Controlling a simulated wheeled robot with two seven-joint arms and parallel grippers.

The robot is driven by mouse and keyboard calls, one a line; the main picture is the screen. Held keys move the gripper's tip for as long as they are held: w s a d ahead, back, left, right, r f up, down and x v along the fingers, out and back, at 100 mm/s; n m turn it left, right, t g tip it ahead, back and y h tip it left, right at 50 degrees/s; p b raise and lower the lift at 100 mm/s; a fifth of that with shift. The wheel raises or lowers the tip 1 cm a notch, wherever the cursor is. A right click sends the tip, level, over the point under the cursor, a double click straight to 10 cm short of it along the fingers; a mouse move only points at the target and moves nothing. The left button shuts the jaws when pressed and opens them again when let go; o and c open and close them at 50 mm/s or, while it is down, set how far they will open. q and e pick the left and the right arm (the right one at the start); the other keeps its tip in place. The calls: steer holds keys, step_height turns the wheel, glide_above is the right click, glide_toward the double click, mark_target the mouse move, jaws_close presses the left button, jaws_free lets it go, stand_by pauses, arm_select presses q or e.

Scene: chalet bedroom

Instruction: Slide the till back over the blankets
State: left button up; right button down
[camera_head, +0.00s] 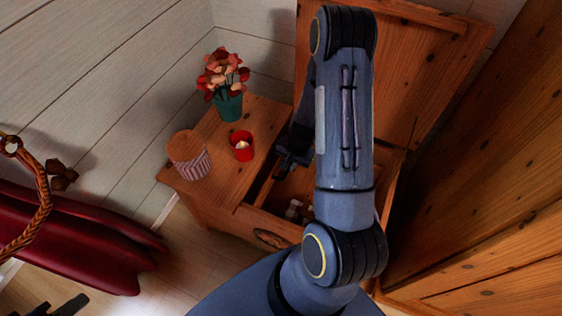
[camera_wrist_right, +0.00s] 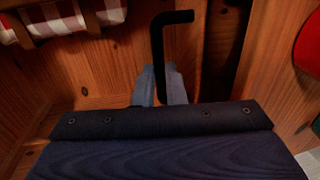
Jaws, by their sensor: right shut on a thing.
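The wooden chest (camera_head: 285,228) stands open, its lid (camera_head: 405,90) raised at the back. My right gripper (camera_head: 287,168) reaches down into it at the left side, and my arm hides much of the inside. In the right wrist view its two pale fingers (camera_wrist_right: 160,88) are shut on a black bent handle (camera_wrist_right: 158,48). Wooden boards (camera_wrist_right: 100,72) lie around this handle; I cannot tell the till's outline from the chest's wood. Red-and-white checked cloth (camera_wrist_right: 60,20), apparently a blanket, shows at the top left. My left gripper (camera_head: 62,304) seems only partly in view at the lower left.
Left of the opening, a wooden top (camera_head: 215,130) carries a flower pot (camera_head: 229,106), a red candle cup (camera_head: 242,147) and a striped jar (camera_head: 189,160). A red padded piece (camera_head: 75,240) with a braided handle (camera_head: 40,205) stands left. A wooden wall (camera_head: 490,170) is close right.

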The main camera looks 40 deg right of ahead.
steer(key=s+d+b, duration=0.4)
steer(key=s, duration=0.5)
steer(key=s+d+b, duration=0.5)
steer(key=s, duration=0.4)
steer(key=shift+d, duration=0.15)
steer(key=c, duration=1.5)
jaws_free()
steer(key=shift+s, duration=0.1)
steer(key=shift+r, duration=0.15)
steer(key=shift+s+d+r+p, duration=0.1)
steer(key=shift+s+r+p, duration=0.1)
steer(key=shift+r+p, duration=0.75)
steer(key=shift+s+d+r+p, duration=0.15)
steer(key=shift+r+p, duration=0.2)
steer(key=shift+r, duration=1.15)
steer(key=shift+s+d+r+p, duration=0.1)
steer(key=shift+s+r+p, duration=0.1)
steer(key=shift+r+p, duration=0.75)
